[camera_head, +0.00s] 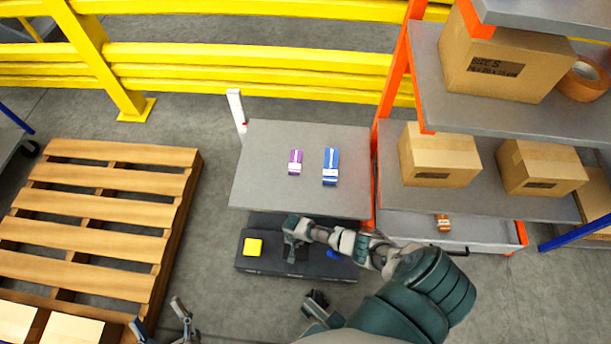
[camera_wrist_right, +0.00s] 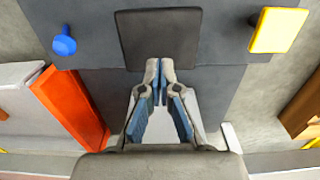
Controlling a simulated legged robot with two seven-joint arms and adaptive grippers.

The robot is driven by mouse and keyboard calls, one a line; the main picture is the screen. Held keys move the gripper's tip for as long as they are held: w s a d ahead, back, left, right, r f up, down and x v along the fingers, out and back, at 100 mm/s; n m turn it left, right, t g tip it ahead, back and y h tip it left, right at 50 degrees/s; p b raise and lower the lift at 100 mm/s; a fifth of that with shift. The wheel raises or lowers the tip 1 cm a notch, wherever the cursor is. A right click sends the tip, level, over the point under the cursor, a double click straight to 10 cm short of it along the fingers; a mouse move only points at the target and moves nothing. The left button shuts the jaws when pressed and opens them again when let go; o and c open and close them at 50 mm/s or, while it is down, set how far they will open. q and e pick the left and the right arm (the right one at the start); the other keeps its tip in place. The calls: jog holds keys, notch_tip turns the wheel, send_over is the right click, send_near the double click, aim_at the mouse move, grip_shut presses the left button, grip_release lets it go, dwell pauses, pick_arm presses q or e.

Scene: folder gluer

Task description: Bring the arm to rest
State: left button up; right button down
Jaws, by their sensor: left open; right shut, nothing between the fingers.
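My right arm (camera_head: 415,290) reaches in from the lower right, bent over a dark control panel (camera_head: 305,268). My right gripper (camera_head: 291,246) hangs over this panel. In the right wrist view its fingers (camera_wrist_right: 157,80) are shut and empty, in front of a black square plate (camera_wrist_right: 158,38) on the panel. My left gripper (camera_head: 158,316) is at the bottom left edge of the head view, its fingers apart and empty. Most of the left arm is out of view.
A yellow button (camera_head: 252,247) and a blue knob (camera_wrist_right: 64,42) flank the plate. A grey table (camera_head: 262,150) behind bears a purple box (camera_head: 295,162) and a blue box (camera_head: 331,166). An orange-framed shelf (camera_head: 392,80) with cartons stands right, a wooden pallet (camera_head: 95,212) left.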

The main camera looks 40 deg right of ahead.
pick_arm(q)
notch_tip(320, 180, up, 2)
jog(key=shift+s+r+p, duration=0.1)
jog(key=shift+r+p, duration=0.1)
jog(key=shift+p, duration=0.3)
